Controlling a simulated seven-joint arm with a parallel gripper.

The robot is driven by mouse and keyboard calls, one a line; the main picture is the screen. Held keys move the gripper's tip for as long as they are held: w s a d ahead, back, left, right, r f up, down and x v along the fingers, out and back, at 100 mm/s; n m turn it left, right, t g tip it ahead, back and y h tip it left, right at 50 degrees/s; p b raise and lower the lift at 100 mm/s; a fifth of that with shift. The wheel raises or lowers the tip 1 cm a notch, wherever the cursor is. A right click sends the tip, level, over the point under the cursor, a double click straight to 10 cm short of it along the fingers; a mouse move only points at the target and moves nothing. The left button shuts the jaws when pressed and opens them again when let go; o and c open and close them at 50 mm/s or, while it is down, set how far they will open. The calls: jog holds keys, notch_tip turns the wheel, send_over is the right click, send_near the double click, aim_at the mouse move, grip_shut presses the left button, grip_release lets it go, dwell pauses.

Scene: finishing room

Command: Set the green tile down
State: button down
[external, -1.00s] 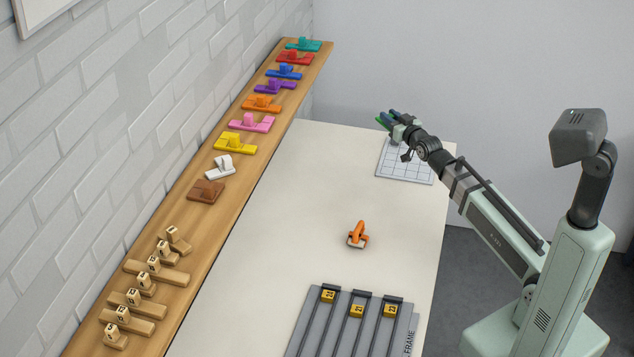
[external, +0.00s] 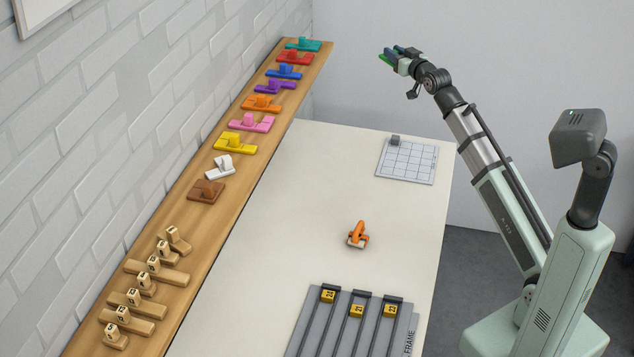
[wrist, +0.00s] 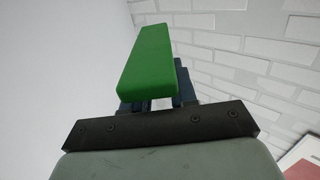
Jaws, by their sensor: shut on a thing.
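My gripper (external: 394,56) is raised above the far end of the table in the external view. It is shut on the green tile (wrist: 150,58), which fills the upper middle of the wrist view as a flat green bar. In the external view only a small green part of the tile (external: 386,58) shows at the fingertips. The tile is in the air, clear of the table. The dark fingers are partly hidden behind the tile in the wrist view.
A gridded board (external: 407,165) with a small grey block (external: 395,140) lies on the white table (external: 275,225). An orange tool (external: 358,233) stands mid-table. A grey rack (external: 345,325) with yellow number tags is in front. A wooden shelf (external: 222,135) with coloured pieces runs along the wall.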

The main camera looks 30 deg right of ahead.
jog(key=r, duration=0.4)
jog(key=shift+w+a+r, duration=0.1)
jog(key=shift+a+r, duration=0.15)
jog(key=s+a+n+g+y, duration=0.15)
jog(key=a+n+y, duration=0.45)
jog(key=a, duration=3.2)
jog(key=s+a+n+g+y, duration=0.1)
jog(key=s+a+y, duration=0.1)
jog(key=s+a, duration=0.75)
jog(key=s+a+n+g+y, duration=0.1)
jog(key=s+a+y, duration=0.25)
jog(key=a, duration=1.05)
jog(key=s+a+n+g+y, duration=0.1)
jog(key=s+a+g, duration=0.1)
jog(key=s+a, duration=0.8)
jog(key=shift+w+a+f, duration=0.25)
jog(key=shift+w+f, duration=0.1)
jog(key=shift+f, duration=2.2)
jog(key=shift+w+a+f, duration=0.3)
jog(key=shift+f, duration=2.3)
jog(key=shift+w+a+f, duration=0.25)
jog(key=shift+w+f, duration=0.1)
jog(key=shift+f, duration=2.2)
jog(key=shift+f, duration=0.15)
